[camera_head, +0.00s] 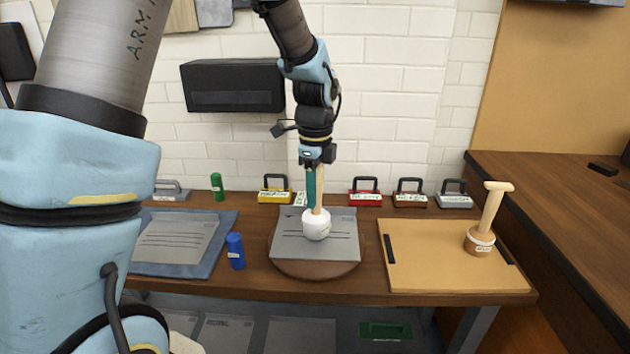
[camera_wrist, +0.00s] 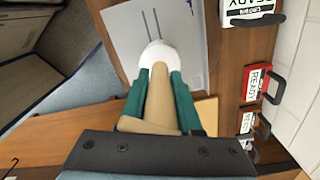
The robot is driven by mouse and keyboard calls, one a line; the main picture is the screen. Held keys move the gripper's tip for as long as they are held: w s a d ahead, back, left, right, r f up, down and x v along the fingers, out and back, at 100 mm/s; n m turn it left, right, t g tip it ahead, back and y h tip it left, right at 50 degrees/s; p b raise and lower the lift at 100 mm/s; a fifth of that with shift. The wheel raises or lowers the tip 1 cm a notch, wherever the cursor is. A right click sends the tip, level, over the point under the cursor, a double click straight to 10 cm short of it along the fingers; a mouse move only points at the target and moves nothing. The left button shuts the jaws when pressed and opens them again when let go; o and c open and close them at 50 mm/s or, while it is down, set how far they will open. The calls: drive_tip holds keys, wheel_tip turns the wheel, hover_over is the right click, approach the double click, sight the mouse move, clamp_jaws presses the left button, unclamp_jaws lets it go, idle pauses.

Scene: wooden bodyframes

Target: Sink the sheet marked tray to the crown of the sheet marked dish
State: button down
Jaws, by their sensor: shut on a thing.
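My gripper (camera_head: 313,188) is shut on the wooden handle of a mallet with a white rounded head (camera_head: 317,225). In the wrist view, the green fingers (camera_wrist: 160,100) close on both sides of the handle, and the white head (camera_wrist: 158,54) shows past them. The head is over or on a grey sheet (camera_head: 340,246) with dark lines; I cannot tell whether it touches. That sheet lies on a round brown base. Another grey sheet (camera_head: 177,240) lies on a blue mat at the left. I cannot read a tray or dish mark on either sheet.
A tan board (camera_head: 430,262) at the right bears a second mallet (camera_head: 492,212) standing in a round holder. A blue cylinder (camera_head: 236,251) stands between the sheets. A green cylinder (camera_head: 217,187) and several handled, labelled blocks, including a red one (camera_head: 364,198), line the back edge.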

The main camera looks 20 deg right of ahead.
wheel_tip(320, 180, up, 8)
drive_tip(key=p, duration=0.8)
drive_tip(key=shift+r, duration=0.1)
drive_tip(key=shift+f, duration=0.2)
drive_tip(key=s+a+r+p, duration=0.1)
drive_tip(key=s+a+r, duration=0.1)
drive_tip(key=s+a, duration=0.4)
drive_tip(key=shift+s+p, duration=0.3)
drive_tip(key=shift+p, duration=0.05)
